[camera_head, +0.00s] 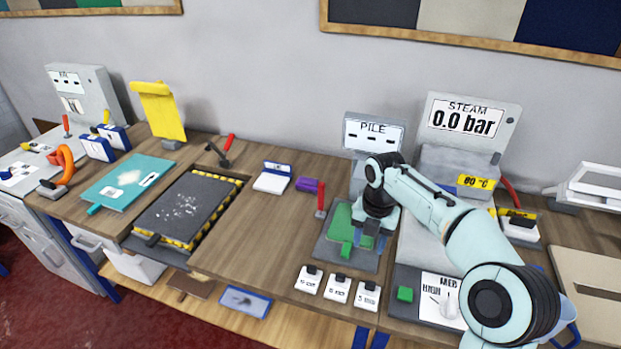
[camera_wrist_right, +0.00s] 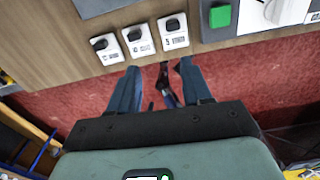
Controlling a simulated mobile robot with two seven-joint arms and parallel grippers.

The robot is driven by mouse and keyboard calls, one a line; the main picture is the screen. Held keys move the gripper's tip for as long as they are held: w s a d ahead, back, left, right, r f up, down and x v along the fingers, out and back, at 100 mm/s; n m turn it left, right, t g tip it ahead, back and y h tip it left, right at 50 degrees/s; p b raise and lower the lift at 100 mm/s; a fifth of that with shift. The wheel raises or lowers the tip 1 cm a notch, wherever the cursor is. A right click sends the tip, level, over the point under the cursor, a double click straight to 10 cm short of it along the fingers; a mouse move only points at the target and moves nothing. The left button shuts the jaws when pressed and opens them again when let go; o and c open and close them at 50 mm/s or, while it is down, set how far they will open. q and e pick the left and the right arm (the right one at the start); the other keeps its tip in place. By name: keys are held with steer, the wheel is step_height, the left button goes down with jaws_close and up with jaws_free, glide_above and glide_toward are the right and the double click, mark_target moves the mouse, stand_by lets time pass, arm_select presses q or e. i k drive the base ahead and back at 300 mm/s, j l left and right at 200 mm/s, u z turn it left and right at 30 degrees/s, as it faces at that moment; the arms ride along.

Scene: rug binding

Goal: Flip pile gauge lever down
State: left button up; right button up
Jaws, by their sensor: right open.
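The pile gauge has a grey display box (camera_head: 373,133) marked PILE at the back and a grey base plate (camera_head: 333,257) with a green pad (camera_head: 338,232) on it. A lever with a red handle (camera_head: 321,196) stands roughly upright at the left edge of this plate. My right gripper (camera_head: 374,243) points down over the right part of the plate, to the right of the lever and apart from it. Its fingers are open and look empty; they also show in the right wrist view (camera_wrist_right: 158,70). The lever is not visible there. My left gripper is not in view.
Three white switch boxes (camera_head: 337,290) stand at the table's front edge. The steam unit (camera_head: 468,122) is behind my right arm. A purple block (camera_head: 307,185) and a white-blue holder (camera_head: 272,178) lie left of the lever. Bare wood (camera_head: 255,235) is free at left.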

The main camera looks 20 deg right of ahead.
mark_target(321, 185)
steer(key=i, duration=1.05)
